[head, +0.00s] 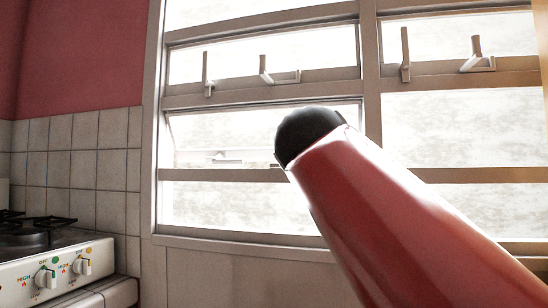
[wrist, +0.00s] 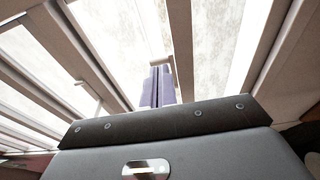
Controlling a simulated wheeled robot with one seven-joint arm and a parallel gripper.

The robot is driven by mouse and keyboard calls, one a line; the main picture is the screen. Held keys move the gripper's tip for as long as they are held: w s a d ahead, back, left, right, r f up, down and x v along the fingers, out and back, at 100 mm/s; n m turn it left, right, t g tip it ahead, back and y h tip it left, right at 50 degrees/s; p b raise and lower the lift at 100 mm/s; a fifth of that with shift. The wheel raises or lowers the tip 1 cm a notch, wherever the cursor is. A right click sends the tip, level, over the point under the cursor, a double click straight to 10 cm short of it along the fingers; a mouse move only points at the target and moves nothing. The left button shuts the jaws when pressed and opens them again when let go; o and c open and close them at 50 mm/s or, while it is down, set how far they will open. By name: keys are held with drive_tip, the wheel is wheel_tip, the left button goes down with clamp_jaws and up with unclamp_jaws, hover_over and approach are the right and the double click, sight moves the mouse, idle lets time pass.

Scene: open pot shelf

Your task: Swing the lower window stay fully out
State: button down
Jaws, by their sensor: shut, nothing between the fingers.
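The window (head: 250,173) has a pale frame with several panes. The lower window stay (head: 222,158) looks like a small light bar low in the left pane, partly lost against the bright glass. My gripper is hidden in the head view behind my red arm. In the wrist view my gripper (wrist: 158,72) shows its two purple-grey fingers together, with nothing visible between them. The fingertips are close to a pale frame bar and a small light fitting; I cannot tell whether they touch or whether the fitting is the stay.
Upright handles (head: 207,72) and (head: 404,55) and short stays (head: 265,70) and (head: 476,50) stand along the upper bars. A stove (head: 60,265) is at the lower left, before a tiled wall (head: 90,160). A pale handle-like bar (wrist: 88,95) is left of my fingers.

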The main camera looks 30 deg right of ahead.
drive_tip(key=s, duration=0.8)
drive_tip(key=shift+s+b, duration=0.2)
drive_tip(key=shift+b, duration=0.15)
drive_tip(key=shift+d+f, duration=0.1)
drive_tip(key=shift+f, duration=0.05)
